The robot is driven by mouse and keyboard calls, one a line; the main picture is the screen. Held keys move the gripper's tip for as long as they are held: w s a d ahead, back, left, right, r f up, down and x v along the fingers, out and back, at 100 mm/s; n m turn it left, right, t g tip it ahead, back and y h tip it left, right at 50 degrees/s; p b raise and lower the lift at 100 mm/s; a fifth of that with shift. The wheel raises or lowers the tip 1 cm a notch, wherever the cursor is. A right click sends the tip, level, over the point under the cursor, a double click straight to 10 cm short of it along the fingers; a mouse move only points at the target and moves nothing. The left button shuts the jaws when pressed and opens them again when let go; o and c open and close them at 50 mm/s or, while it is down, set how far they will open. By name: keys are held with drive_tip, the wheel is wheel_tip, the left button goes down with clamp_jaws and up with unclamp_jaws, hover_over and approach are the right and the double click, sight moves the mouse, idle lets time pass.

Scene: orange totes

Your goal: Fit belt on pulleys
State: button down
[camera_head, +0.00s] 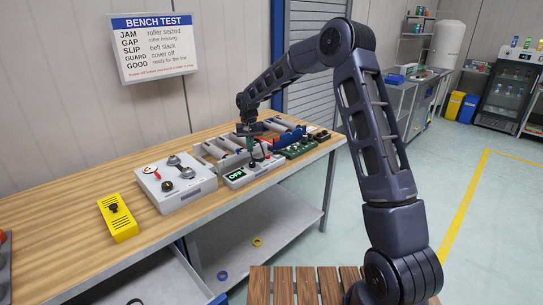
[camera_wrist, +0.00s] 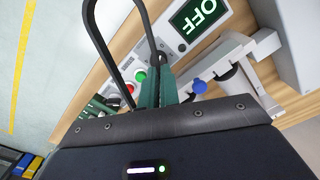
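A thin black belt (camera_wrist: 98,40) forms a long loop in the wrist view. One end of it runs to the fingertips of my gripper (camera_wrist: 159,75), whose two green fingers are close together on it. The belt's other side passes beside the fingers, and its lower part is hidden. In the head view my gripper (camera_head: 251,146) is over the back part of the bench, beside a conveyor with grey rollers (camera_head: 213,151). In the wrist view a blue knob (camera_wrist: 200,87) and a dark round part (camera_wrist: 227,73) sit right of the fingers; I cannot tell whether these are pulleys.
A control box (camera_head: 238,180) with an OFF display (camera_wrist: 199,15) and green and red buttons stands under the gripper. A white box with knobs (camera_head: 184,197), a yellow box (camera_head: 118,222) and a green board (camera_head: 300,150) share the wooden bench (camera_head: 65,232).

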drive_tip(key=s+a+r+n, duration=0.1)
drive_tip(key=s+a+n, duration=0.15)
drive_tip(key=a, duration=0.85)
drive_tip(key=s+a+r+n, duration=0.2)
drive_tip(key=s+a, duration=0.1)
drive_tip(key=a, duration=0.8)
drive_tip(key=s+a+r+n, duration=0.1)
drive_tip(key=s+a+n, duration=0.1)
drive_tip(key=a, duration=0.9)
drive_tip(key=shift+s+f, duration=0.2)
drive_tip(key=shift+f, duration=2.35)
drive_tip(key=shift+d+f, duration=0.15)
drive_tip(key=shift+f, duration=1.75)
drive_tip(key=c, duration=1.6)
unclamp_jaws()
drive_tip(key=shift+o, duration=0.2)
drive_tip(key=shift+r, duration=0.1)
wheel_tip(320, 180, up, 7)
